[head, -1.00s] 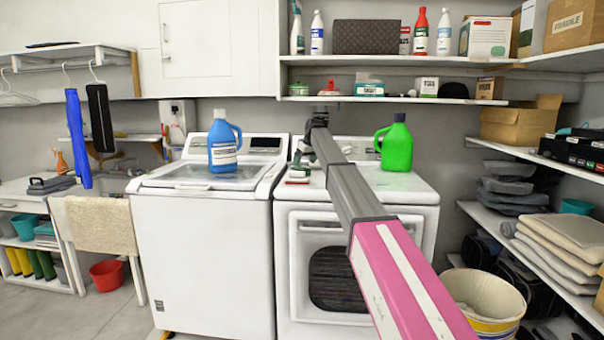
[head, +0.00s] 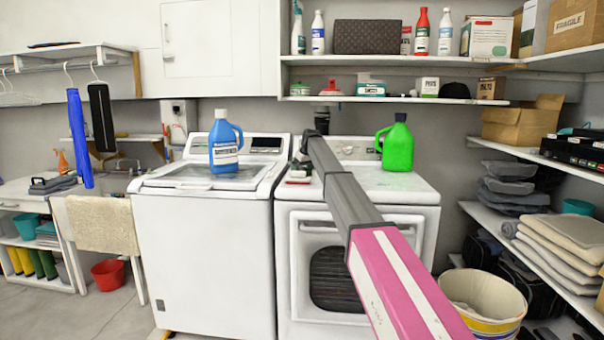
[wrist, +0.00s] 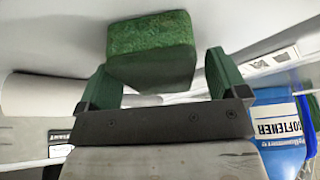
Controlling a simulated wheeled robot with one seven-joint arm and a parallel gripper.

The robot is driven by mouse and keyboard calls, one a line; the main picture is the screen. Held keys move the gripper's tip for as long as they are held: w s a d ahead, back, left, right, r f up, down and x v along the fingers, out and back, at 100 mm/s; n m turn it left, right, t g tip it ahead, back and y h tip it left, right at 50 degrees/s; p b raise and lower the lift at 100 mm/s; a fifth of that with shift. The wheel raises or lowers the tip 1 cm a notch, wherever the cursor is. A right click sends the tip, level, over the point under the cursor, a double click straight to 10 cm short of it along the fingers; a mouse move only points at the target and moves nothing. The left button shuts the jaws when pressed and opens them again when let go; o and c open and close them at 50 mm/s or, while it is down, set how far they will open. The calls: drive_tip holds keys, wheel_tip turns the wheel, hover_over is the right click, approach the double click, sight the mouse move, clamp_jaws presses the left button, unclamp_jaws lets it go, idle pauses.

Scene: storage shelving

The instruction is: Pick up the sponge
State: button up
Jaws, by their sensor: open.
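A green block-shaped sponge (wrist: 150,36) shows in the wrist view at top centre. It lies just ahead of and partly between the fingertips of my gripper (wrist: 160,66). The green-padded fingers are apart, one to each side of it, and I see no clear contact. In the head view my arm reaches over the right-hand white machine (head: 395,185). The gripper end is small and partly hidden by my arm there, near the back left of that machine's top. I cannot clearly make out the sponge in the head view.
A blue softener bottle (head: 223,150) stands on the left machine (head: 205,240), also in the wrist view (wrist: 277,122). A green jug (head: 396,147) stands right of my arm. Shelves (head: 400,97) hang above. A bin (head: 483,300) stands lower right.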

sight(301, 168)
drive_tip(key=shift+f, duration=0.15)
drive_tip(key=c, duration=1.1)
drive_tip(key=shift+o, duration=0.2)
drive_tip(key=shift+r, duration=0.55)
drive_tip(key=r, duration=0.4)
drive_tip(key=shift+s+a, duration=0.3)
drive_tip(key=s+a+r, duration=0.6)
drive_tip(key=s+a, duration=0.1)
drive_tip(key=shift+s+a+r, duration=0.15)
drive_tip(key=shift+s+a, duration=0.1)
drive_tip(key=shift+s, duration=0.15)
